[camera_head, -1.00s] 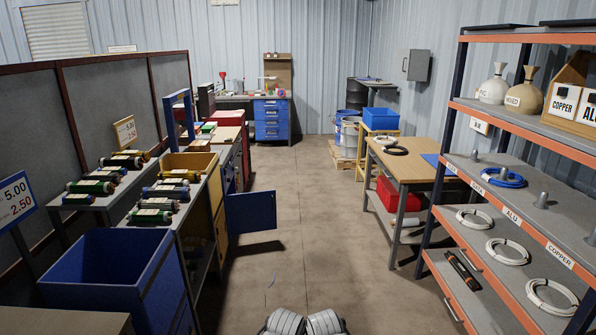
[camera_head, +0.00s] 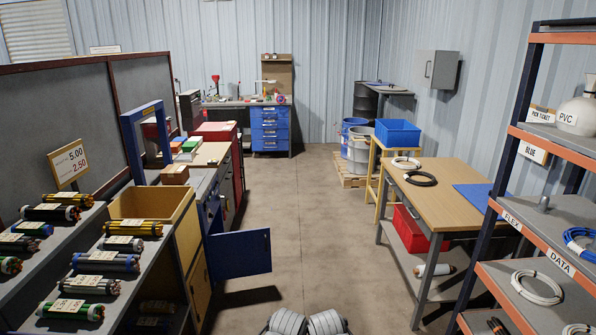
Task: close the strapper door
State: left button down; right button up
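The strapper (camera_head: 130,135) stands on the left side of the aisle, with a blue arch above its bench. A blue door (camera_head: 240,252) hangs open low on its aisle side and sticks out to the right into the aisle. The inside of the cabinet behind the door is mostly hidden. Only grey-white rounded parts of my own arms show at the bottom middle. Neither gripper can be seen, and nothing of mine touches the door.
A yellow bin (camera_head: 152,206) and a rack of cable bundles (camera_head: 85,285) stand nearer on the left. A wooden table (camera_head: 447,182) and an orange-edged shelf (camera_head: 560,150) line the right. The concrete floor (camera_head: 325,230) between is clear.

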aim_at(248, 252)
jog(key=i, duration=3.25)
jog(key=u, duration=0.2)
jog(key=i, duration=0.05)
